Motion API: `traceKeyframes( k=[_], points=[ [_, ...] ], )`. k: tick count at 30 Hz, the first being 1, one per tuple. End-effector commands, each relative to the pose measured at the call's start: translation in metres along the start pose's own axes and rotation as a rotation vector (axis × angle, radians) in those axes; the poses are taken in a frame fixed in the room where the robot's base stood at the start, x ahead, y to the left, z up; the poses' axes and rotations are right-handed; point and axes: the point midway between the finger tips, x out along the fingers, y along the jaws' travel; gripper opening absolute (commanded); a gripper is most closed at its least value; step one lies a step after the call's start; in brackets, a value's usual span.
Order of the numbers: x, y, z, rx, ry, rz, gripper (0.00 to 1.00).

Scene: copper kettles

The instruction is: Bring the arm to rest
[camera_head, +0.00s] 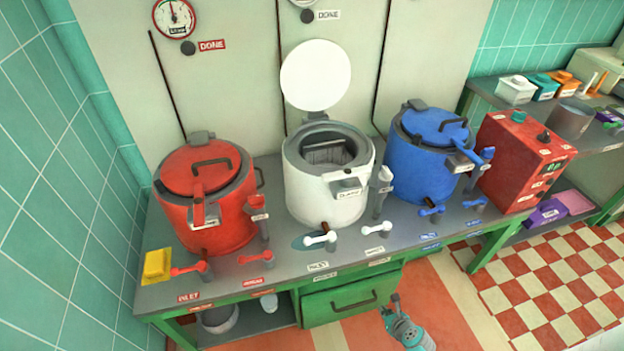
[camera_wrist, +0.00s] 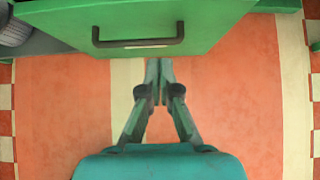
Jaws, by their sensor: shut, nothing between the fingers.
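My gripper (camera_head: 394,300) is low at the bottom of the head view, in front of the bench and right of the green drawer (camera_head: 325,306). In the wrist view my gripper (camera_wrist: 159,66) is shut with its fingertips together and nothing between them. The drawer front (camera_wrist: 215,20) with its dark handle (camera_wrist: 138,43) is just beyond the fingers. I cannot tell whether the fingertips touch it.
On the bench (camera_head: 290,265) stand a red kettle (camera_head: 225,225), a white kettle (camera_head: 310,195) with its lid (camera_head: 316,75) raised, a blue kettle (camera_head: 415,175) and a red box (camera_head: 515,165). Open floor (camera_head: 440,285) lies in front.

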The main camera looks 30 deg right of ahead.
Motion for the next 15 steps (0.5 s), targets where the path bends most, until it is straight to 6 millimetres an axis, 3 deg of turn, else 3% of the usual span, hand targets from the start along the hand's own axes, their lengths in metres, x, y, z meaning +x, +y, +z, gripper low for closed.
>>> traceKeyframes(
  k=[4, 8, 15],
  points=[
    [-0.003, 0.006, -0.004, -0.035, 0.002, -0.001, 0.0],
    [-0.019, 0.031, -0.014, -0.206, 0.004, -0.01, 0.0],
    [-0.087, 0.091, -0.035, -0.78, -0.012, -0.053, 0.0]
  ],
)
